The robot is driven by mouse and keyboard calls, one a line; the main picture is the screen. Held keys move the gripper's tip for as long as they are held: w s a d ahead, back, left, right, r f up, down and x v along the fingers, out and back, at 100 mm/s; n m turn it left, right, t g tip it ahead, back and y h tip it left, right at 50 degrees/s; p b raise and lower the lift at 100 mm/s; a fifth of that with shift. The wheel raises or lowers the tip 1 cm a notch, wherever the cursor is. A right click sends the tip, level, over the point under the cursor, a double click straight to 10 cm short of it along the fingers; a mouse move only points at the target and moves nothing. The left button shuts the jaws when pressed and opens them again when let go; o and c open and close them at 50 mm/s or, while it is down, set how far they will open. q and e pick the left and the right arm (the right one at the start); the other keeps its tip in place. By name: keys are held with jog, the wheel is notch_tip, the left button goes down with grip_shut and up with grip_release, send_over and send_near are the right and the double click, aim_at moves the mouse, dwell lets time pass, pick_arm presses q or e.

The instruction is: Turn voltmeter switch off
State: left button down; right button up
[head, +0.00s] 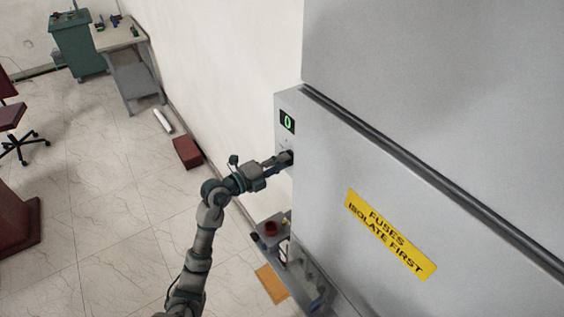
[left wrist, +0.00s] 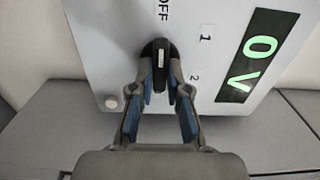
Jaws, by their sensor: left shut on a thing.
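The voltmeter switch (left wrist: 159,62) is a black knob with a white pointer line on a grey panel. The labels OFF, 1 and 2 stand around it in the left wrist view. My left gripper (left wrist: 162,84) is shut on the knob, with one blue-padded finger on each side. In the head view the left gripper (head: 287,157) covers the knob. The display (left wrist: 257,54) reads 0 V in green, and it also shows in the head view (head: 287,121). My right gripper is not in view.
The large grey cabinet (head: 420,110) with a yellow "FUSES ISOLATE FIRST" sign (head: 390,233) fills the right. A red button (head: 271,228) sits on a unit below my arm. A workbench (head: 118,38), a dark red box (head: 187,152) and open tiled floor lie at left.

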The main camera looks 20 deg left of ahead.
pick_arm(q)
jog(key=shift+f, duration=0.3)
jog(key=c, duration=1.1)
grip_release()
jog(key=shift+c, duration=0.2)
jog(key=shift+w+a, duration=0.1)
jog(key=shift+a, duration=0.05)
jog(key=shift+r, duration=0.1)
jog(key=v, duration=1.2)
